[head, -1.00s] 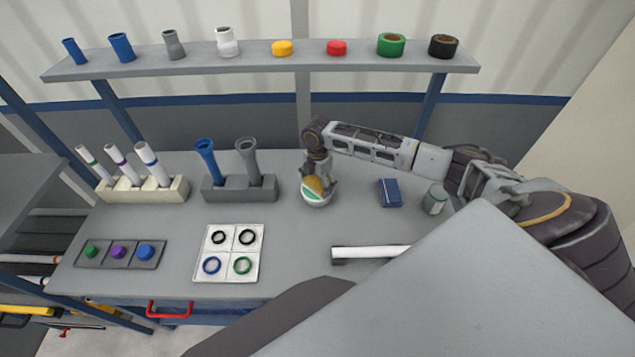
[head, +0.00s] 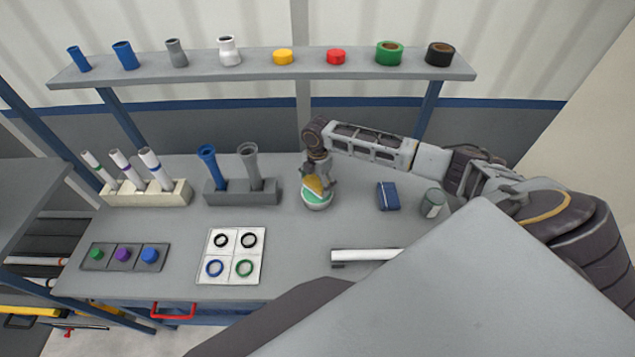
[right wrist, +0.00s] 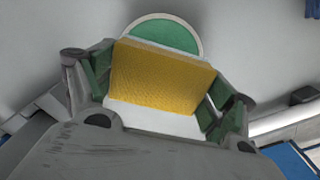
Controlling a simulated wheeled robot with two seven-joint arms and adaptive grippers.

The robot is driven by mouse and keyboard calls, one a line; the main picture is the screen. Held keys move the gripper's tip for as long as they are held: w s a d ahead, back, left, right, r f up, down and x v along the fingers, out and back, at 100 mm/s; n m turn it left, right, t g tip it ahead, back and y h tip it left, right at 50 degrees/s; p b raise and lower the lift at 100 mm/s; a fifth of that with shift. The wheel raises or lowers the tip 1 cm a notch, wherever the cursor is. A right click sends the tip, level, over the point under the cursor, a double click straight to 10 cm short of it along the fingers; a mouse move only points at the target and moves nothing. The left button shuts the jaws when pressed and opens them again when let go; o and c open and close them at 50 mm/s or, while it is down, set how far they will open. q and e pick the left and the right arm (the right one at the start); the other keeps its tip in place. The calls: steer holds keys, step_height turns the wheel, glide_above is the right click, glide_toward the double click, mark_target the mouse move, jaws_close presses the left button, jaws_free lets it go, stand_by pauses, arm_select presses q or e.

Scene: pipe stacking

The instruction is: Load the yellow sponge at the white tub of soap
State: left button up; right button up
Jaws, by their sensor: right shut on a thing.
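The yellow sponge (right wrist: 165,78) is held between the green-padded fingers of my right gripper (right wrist: 165,92). The white tub of soap (head: 318,205), with a green surface inside, stands on the bench right under the gripper. In the right wrist view the tub's rim and green soap (right wrist: 163,36) show beyond the sponge. In the head view the sponge (head: 314,185) is over the tub, its lower edge at or in the opening. I cannot tell whether it touches the soap. My left gripper is not in view.
A blue box (head: 387,196) and a grey-green jar (head: 432,203) stand right of the tub. A grey holder (head: 243,192) with two pipes is to its left. A white tube (head: 367,255) and a ring board (head: 232,262) lie in front. A shelf (head: 260,70) runs behind.

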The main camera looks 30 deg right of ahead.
mark_target(318, 181)
steer(key=shift+r+p, duration=0.75)
steer(key=shift+r, duration=1.45)
steer(key=shift+m, duration=0.4)
